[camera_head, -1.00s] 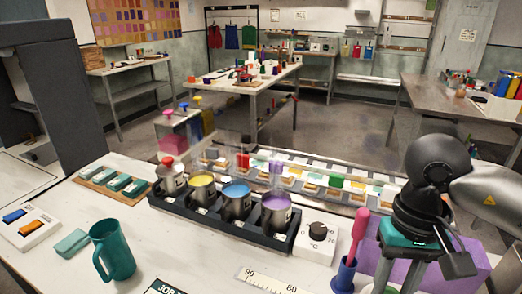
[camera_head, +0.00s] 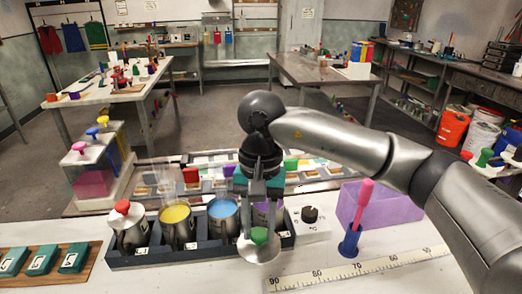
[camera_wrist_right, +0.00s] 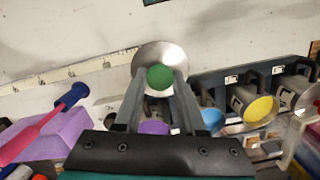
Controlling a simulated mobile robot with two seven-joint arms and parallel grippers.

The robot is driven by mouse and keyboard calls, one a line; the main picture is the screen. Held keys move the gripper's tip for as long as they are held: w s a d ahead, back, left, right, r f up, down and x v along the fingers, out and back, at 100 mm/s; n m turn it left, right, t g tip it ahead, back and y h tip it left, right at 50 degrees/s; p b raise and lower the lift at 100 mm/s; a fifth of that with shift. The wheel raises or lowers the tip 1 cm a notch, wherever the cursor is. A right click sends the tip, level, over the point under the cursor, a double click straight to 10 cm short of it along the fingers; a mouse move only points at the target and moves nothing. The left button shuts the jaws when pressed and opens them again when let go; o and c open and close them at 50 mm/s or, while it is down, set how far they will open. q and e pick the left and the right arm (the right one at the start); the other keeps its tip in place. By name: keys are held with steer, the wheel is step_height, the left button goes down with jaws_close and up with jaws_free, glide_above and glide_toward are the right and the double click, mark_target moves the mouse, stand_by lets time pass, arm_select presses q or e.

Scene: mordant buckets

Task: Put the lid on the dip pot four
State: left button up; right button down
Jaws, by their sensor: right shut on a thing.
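My right gripper (camera_head: 259,228) is shut on the green knob (camera_head: 259,237) of a round metal lid (camera_head: 259,252). It holds the lid near the front of the right end of the pot rack. The lid (camera_wrist_right: 152,54) also shows in the right wrist view, its knob between the fingertips. The rightmost pot, with purple contents (camera_head: 275,208), stands behind the gripper, partly hidden by it; its purple top (camera_wrist_right: 153,128) shows in the wrist view. Lid and pot look apart. My left gripper is not in view.
A dark rack (camera_head: 170,256) holds the pots: one capped with a red knob (camera_head: 130,235), one yellow (camera_head: 178,220), one blue (camera_head: 223,217). A dial box (camera_head: 311,224), purple bin (camera_head: 385,207), blue holder (camera_head: 349,243) and ruler (camera_head: 360,268) lie to the right.

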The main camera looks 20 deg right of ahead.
steer(key=w+m, duration=0.1)
steer(key=r+m+p, duration=0.1)
steer(key=m, duration=0.1)
steer(key=w+m, duration=0.1)
steer(key=shift+w+d+r, duration=0.15)
steer(key=shift+w+r, duration=0.15)
steer(key=shift+r, duration=0.1)
steer(key=w+d+r+m+t+p, duration=0.1)
steer(key=w+d+r+m+p, duration=0.2)
steer(key=m, duration=0.8)
steer(key=w+d+r+m+t+p, duration=0.1)
steer(key=w+d+m+p, duration=0.4)
steer(key=m, duration=0.5)
steer(key=shift+t, duration=0.3)
steer(key=f+b, duration=0.5)
steer(key=shift+w+a+f, duration=0.25)
steer(key=shift+w+a, duration=0.05)
steer(key=shift+a, duration=0.1)
steer(key=shift+f, duration=0.35)
steer(key=shift+f+b, duration=0.4)
steer(key=shift+f, duration=0.05)
steer(key=shift+c, duration=2.1)
jaws_free()
